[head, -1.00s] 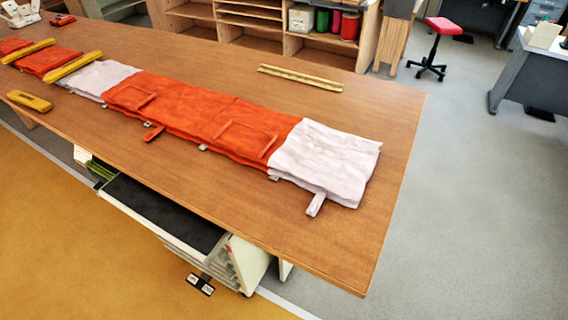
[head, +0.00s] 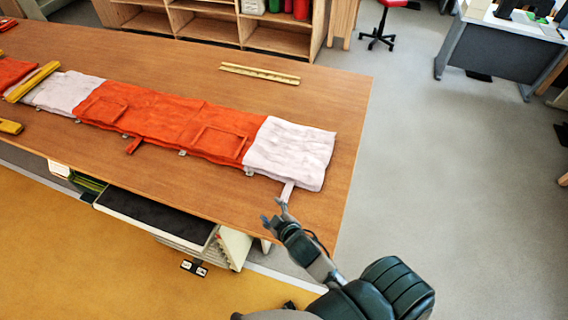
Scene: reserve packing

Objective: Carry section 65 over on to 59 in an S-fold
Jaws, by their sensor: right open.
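A long padded strip of orange and white sections lies flat along the table. Its white end section (head: 290,152) is at the right, beside the orange stretch (head: 165,122); another white section (head: 62,91) lies farther left. I cannot read any section numbers. A pale tab (head: 287,190) sticks out from the near edge of the white end section. My right gripper (head: 273,209) is open and empty, close to this tab at the table's near edge; I cannot tell whether they touch. My left gripper is not in view.
A yellow bar (head: 34,81) lies across the strip at the left, and a yellow block (head: 10,127) lies near it. A yellow ruler-like strip (head: 260,74) lies behind. The table (head: 335,100) is bare at its right end. Shelves (head: 210,22) stand behind it.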

